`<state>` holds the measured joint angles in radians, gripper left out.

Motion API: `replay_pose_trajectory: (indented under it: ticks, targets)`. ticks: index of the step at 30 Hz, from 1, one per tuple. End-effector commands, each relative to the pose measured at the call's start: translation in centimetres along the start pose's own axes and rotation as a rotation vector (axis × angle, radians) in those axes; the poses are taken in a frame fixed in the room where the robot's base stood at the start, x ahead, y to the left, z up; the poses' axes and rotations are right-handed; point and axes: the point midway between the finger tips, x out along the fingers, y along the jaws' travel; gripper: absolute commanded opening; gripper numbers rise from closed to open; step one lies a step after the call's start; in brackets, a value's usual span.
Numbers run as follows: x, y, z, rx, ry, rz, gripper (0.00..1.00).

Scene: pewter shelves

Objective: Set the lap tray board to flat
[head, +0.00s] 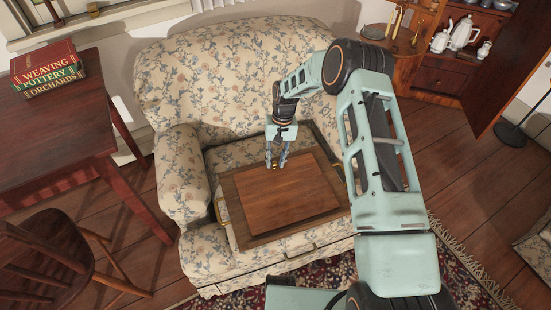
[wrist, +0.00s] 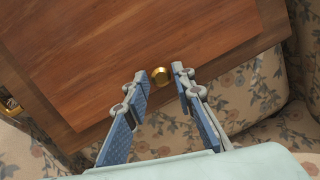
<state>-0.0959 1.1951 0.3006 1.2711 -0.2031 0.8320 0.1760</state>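The lap tray board (head: 285,198) is a brown wooden panel with a darker border, lying over the floral armchair's seat. I cannot tell its exact tilt. In the wrist view the board (wrist: 150,45) fills the upper part, with a small round brass knob (wrist: 161,77) near its edge. My gripper (head: 276,166) is at the board's far edge, pointing down. In the wrist view its fingers (wrist: 159,84) are apart, one on each side of the knob, with gaps between them and it. The board's underside is hidden.
The armchair's backrest (head: 225,65) rises behind the board, and its arm (head: 181,170) stands to the left. A red-brown table (head: 50,125) with stacked books (head: 45,72) is at left, above a wooden chair (head: 40,255). A cabinet (head: 440,75) with crockery stands back right.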

Motion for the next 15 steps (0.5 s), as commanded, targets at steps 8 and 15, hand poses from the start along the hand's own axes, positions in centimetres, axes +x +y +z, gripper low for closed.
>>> replay_pose_trajectory:
  ticks: [8, 15]
  targets:
    - [-0.2, -0.1, 0.0, 0.001, 0.0, -0.001, 0.34]
    - [-1.2, -0.1, -0.1, 0.001, 0.003, -0.001, 0.34]
